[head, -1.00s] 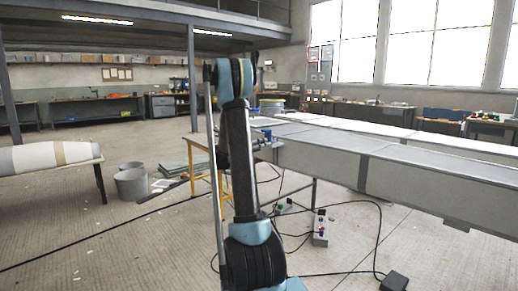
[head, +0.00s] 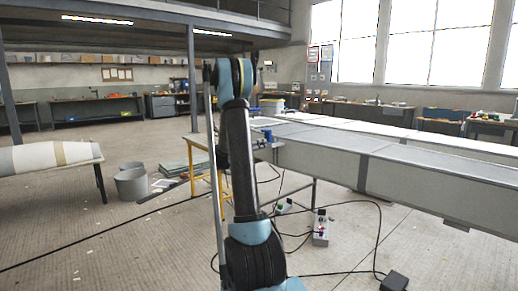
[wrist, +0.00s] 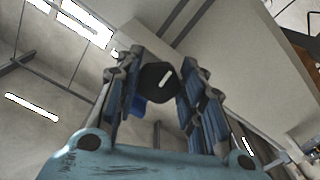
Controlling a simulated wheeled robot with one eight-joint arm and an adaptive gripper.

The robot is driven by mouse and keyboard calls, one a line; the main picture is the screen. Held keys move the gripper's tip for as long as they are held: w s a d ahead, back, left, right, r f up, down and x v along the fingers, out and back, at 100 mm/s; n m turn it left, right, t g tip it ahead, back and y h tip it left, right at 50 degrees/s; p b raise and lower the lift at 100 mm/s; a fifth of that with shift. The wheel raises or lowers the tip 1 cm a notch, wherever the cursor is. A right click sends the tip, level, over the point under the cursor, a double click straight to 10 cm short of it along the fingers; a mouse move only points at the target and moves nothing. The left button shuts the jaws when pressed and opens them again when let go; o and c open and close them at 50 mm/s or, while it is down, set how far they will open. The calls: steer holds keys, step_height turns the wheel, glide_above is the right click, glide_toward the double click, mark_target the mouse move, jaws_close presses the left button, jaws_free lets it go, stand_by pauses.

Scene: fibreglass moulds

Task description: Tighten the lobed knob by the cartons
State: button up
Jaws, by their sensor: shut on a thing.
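In the wrist view a dark round knob (wrist: 151,88) with a white bar mark on its face sits between the two blue-padded fingers of my gripper (wrist: 160,92). My gripper is shut on the knob, with a finger on either side. The fingers cover the knob's sides, so its lobes cannot be made out. A blue part shows below and left of it. In the head view my arm hides the knob; a small blue part (head: 268,136) shows at the near end of the long grey mould (head: 320,159). I cannot pick out cartons near the knob.
A yellow-legged table (head: 196,141) stands just left of my arm. Grey buckets (head: 131,184) are on the floor at left. Black cables and a control box (head: 320,228) lie on the floor under the mould. The floor at front left is mostly clear.

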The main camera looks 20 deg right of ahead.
steer(key=o, duration=1.1)
steer(key=v, duration=1.2)
steer(key=shift+w+f, duration=0.1)
